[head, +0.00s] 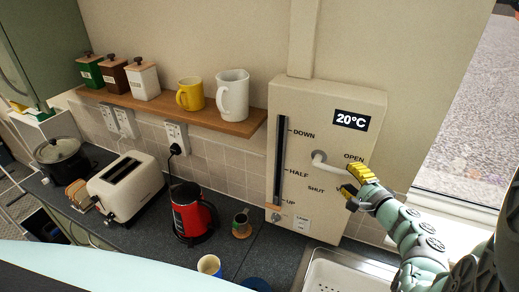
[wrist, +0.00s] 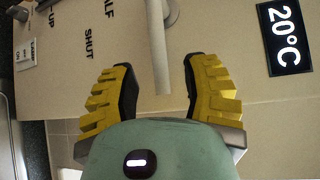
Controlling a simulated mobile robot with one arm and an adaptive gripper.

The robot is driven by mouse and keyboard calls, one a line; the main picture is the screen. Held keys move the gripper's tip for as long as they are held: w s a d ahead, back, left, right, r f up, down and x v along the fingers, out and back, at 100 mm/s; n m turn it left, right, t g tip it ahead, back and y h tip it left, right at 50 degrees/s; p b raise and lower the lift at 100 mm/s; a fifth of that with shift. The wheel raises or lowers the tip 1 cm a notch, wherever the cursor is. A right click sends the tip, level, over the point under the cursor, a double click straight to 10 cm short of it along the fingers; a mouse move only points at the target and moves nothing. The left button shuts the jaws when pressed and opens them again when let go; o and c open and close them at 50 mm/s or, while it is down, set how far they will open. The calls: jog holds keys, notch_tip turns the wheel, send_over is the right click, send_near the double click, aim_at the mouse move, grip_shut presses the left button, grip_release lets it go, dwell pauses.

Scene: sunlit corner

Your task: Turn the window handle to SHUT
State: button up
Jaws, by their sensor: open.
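The window handle (head: 338,171) is a white lever on a beige wall panel (head: 292,215). It points right and slightly down from its round pivot, its line passing just below the OPEN label (head: 354,157). The SHUT label (head: 316,189) is below the pivot. My gripper (head: 355,184) has yellow ridged fingers and is at the lever's free end. In the wrist view, my gripper (wrist: 158,68) is open, with the end of the handle (wrist: 161,65) between the fingers and a gap on each side. The OPEN label is not visible there.
The panel also has a vertical slider (head: 279,160) marked DOWN, HALF and UP, and a 20°C display (head: 351,120). A shelf (head: 236,125) with mugs and canisters is at left. A red kettle (head: 191,212) and toaster (head: 128,187) stand on the counter. A window is at right.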

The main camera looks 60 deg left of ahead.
aim_at(343, 172)
jog(key=shift+x, duration=1.9)
jog(key=shift+o, duration=0.3)
jog(key=shift+s, duration=0.15)
grip_shut()
